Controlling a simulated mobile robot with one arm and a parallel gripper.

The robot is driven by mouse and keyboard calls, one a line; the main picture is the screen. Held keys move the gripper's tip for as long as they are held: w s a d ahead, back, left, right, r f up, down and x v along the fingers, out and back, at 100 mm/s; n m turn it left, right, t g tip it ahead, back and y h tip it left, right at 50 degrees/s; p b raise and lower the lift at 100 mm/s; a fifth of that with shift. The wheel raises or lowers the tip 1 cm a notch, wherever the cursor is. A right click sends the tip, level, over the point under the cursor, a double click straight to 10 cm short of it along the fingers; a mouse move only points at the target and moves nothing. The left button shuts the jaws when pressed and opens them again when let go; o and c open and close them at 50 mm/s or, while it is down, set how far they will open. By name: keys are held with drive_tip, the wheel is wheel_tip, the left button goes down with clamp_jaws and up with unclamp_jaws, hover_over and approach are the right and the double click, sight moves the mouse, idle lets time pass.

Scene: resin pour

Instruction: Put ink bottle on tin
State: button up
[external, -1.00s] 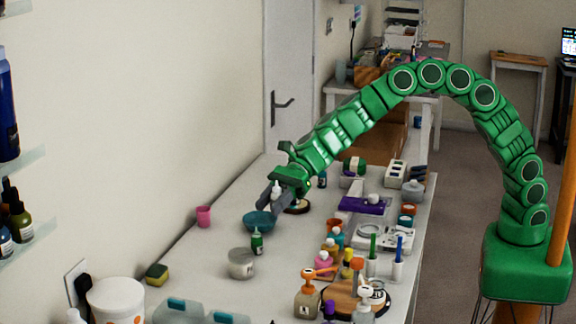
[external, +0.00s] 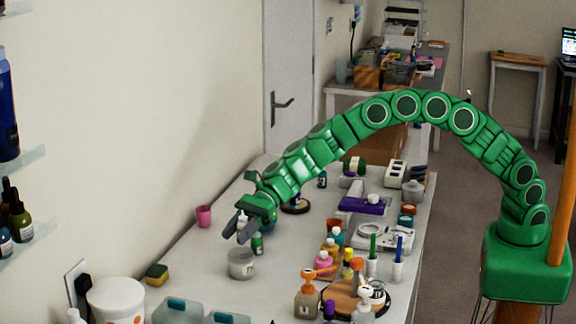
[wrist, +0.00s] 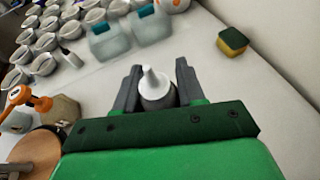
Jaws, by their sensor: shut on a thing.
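The ink bottle (external: 242,217) shows as a white pointed top between the fingers of my gripper (external: 240,231). In the wrist view the ink bottle (wrist: 154,86) stands between the two dark fingers of my gripper (wrist: 158,74), its nozzle pointing up; its lower body is hidden. My gripper is shut on it. The tin (external: 241,264), a short pale grey cylinder, stands on the table just below my fingertips in the external view. I cannot tell whether the bottle touches it.
A green dropper bottle (external: 257,244) stands close behind the tin. A pink cup (external: 203,216) and a sponge (external: 157,274) lie to the left. Clear tubs with teal lids (external: 178,310) are in front. Several bottles and a wooden disc (external: 342,293) crowd the right.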

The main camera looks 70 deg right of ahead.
sight(236, 257)
drive_tip(key=shift+w+a+f, duration=0.2)
drive_tip(key=shift+w+f, duration=0.2)
drive_tip(key=shift+f, duration=1.65)
drive_tip(key=o, duration=1)
drive_tip(key=shift+f, duration=0.15)
drive_tip(key=shift+o, duration=0.2)
drive_tip(key=shift+d+r, duration=0.15)
drive_tip(key=shift+r, duration=0.1)
drive_tip(key=v, duration=1.1)
drive_tip(key=shift+d, duration=0.3)
drive_tip(key=shift+s+r, duration=0.1)
drive_tip(key=shift+s, duration=0.05)
